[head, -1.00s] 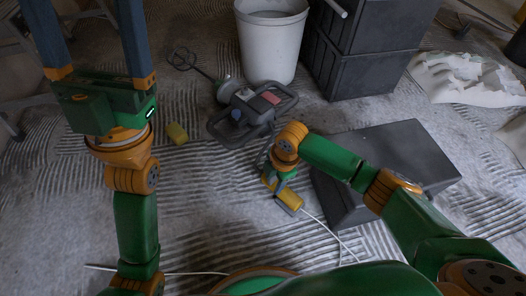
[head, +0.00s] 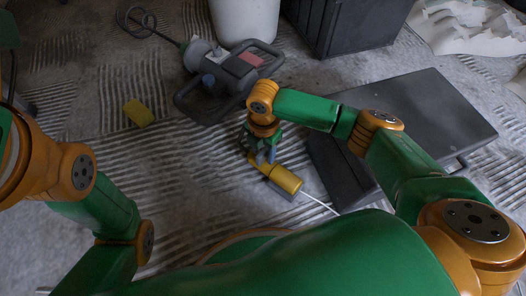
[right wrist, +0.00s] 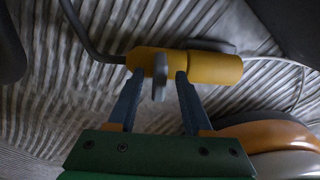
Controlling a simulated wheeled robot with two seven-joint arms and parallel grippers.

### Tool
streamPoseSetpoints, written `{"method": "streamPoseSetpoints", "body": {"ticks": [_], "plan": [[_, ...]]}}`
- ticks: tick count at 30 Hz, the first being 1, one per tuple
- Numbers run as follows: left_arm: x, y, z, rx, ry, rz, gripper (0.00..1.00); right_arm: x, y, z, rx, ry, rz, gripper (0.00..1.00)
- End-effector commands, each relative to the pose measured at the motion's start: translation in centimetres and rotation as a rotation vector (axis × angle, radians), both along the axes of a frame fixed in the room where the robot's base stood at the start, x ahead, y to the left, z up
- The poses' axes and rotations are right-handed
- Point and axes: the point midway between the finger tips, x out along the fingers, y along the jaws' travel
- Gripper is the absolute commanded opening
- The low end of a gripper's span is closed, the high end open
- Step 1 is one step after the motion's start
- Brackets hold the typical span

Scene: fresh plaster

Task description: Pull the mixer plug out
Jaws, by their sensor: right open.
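The yellow mixer plug (head: 254,160) lies on the floor, joined end to end with a larger yellow socket (head: 285,179). In the right wrist view the plug (right wrist: 147,60) has a grey cable bending up from its left end, and the socket (right wrist: 217,68) sits to its right. My right gripper (head: 264,157) is just at the plug. In the right wrist view its blue fingers (right wrist: 160,76) are apart, with a grey tab between them; whether they touch the yellow bodies is unclear. The mixer (head: 228,82) lies behind. Only my left arm shows at left; its fingers are not visible.
A flat dark case (head: 410,115) lies right of the socket. A white bucket (head: 245,20) and black crates (head: 345,25) stand at the back. A yellow sponge (head: 138,113) lies left. A white cable (head: 319,203) runs right from the socket.

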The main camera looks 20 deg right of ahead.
Motion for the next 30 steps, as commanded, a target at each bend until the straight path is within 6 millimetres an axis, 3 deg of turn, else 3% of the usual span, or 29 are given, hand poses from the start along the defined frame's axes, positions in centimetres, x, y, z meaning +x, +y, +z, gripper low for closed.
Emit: {"method": "streamPoseSetpoints", "body": {"ticks": [1,6,30], "plan": [[0.01,0.0,0.04,0.0,0.0,0.0,0.82,-0.01,0.01,0.04,0.0,0.0,0.0,0.45],[0.02,0.01,0.04,0.0,0.001,0.0,0.82,-0.01,0.01,0.04,0.0,0.0,0.0,0.0],[0.03,0.02,0.03,-0.001,0.0,0.0,0.82,0.02,-0.02,0.03,0.0,0.0,-0.001,0.0]]}}
